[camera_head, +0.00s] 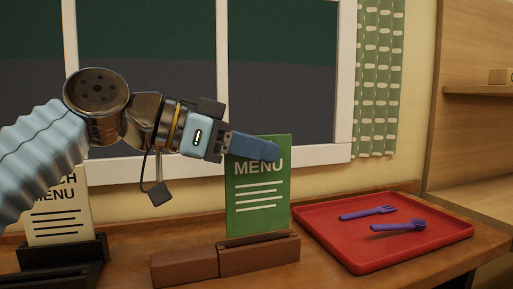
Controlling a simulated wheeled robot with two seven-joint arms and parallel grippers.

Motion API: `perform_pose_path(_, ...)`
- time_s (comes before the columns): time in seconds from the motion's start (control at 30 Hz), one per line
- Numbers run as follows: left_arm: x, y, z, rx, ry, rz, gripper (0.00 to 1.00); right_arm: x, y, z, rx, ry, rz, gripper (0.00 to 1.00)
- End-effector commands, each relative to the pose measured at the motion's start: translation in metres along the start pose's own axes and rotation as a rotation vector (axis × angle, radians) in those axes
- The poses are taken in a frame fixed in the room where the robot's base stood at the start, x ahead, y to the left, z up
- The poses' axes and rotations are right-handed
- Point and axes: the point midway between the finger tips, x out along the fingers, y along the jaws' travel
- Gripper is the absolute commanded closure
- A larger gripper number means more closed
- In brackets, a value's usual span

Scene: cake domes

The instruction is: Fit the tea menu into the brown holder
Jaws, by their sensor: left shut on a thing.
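The green menu card (258,208) stands upright, with the word MENU and white lines showing. My left gripper (268,150) is shut on its top edge and hides the line above MENU, so I cannot read the first word. The brown holder (258,257) is a low wooden block on the table below the card. The card's lower edge meets the top of the holder's right part. I cannot tell whether that edge sits inside the slot or just over it. My right gripper is not in view.
A cream menu (58,212) stands in a black holder (62,254) at the left, partly behind my left arm. A red tray (345,250) with a purple fork (368,212) and a purple spoon (400,226) lies at the right. A window is behind.

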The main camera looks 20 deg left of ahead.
Motion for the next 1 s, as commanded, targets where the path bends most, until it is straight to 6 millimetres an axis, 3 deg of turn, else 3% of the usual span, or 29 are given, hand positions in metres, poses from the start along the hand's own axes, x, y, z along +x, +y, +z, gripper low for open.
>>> perform_pose_path(1.0,0.007,0.000,0.022,0.000,0.000,0.000,1.00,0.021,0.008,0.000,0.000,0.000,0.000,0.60)
